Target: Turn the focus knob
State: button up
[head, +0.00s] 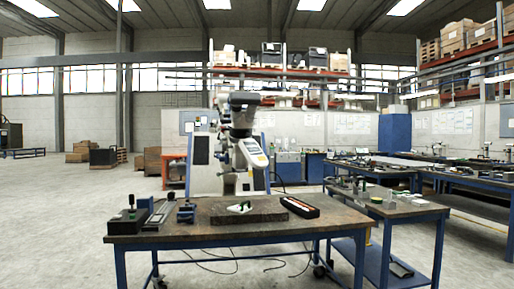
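A white and dark-grey jointed device (240,130) stands upright at the middle of the head view, behind the front workbench. It has a dark block at its top and a pale tilted part with a blue-and-yellow marking (253,153) on its right. I take it to be the microscope arm, but it is too small to be sure. I cannot pick out a focus knob on it. I cannot make out my gripper in this view.
A brown-topped workbench (160,236) crosses the front. On it are a dark slab (270,212) with a small white-and-green item (238,207), a black case (300,207) and several small tools at the left. More benches stand at right. Open floor (60,210) lies at left.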

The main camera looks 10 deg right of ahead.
aim_at(225, 146)
jog(key=i+j, duration=0.9)
jog(key=i, duration=0.1)
